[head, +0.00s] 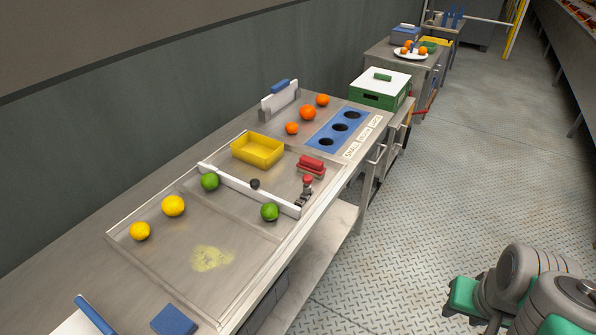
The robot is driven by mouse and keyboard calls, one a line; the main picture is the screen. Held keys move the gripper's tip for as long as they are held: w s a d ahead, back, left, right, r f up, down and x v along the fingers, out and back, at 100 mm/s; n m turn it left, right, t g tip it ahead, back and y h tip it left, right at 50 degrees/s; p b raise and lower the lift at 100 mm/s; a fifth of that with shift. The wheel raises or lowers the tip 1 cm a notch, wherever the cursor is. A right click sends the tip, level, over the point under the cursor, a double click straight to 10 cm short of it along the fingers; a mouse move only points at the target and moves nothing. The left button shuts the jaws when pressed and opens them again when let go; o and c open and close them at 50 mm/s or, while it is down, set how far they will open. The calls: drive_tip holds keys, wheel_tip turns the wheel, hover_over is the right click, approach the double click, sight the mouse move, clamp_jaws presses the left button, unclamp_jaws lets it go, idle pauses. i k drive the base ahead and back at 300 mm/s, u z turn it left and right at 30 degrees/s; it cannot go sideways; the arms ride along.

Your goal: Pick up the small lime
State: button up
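Two green limes are on the steel table, beside the low white divider (235,183). One lime (209,181) is near the divider's far left end, toward the wall. The other lime (269,211) is near its right end, toward the table's front edge. They look almost the same size in the picture, so I cannot tell for certain which is smaller. Both rest uncovered. Grey and green parts of my own arm show at the bottom right, over the floor and well away from the table. My gripper's fingers cannot be made out.
Two yellow lemons (173,205) lie left of the limes. A yellow tray (258,150), a red-handled tool (306,190) and a red block (311,165) are beyond the divider. Several oranges (308,113) lie near a blue three-hole plate (337,130). The aisle floor (450,180) is clear.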

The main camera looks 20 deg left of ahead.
sight(269, 211)
drive_tip(key=i, duration=1.95)
drive_tip(key=u, duration=4.9)
drive_tip(key=i, duration=0.5)
drive_tip(key=z, duration=0.05)
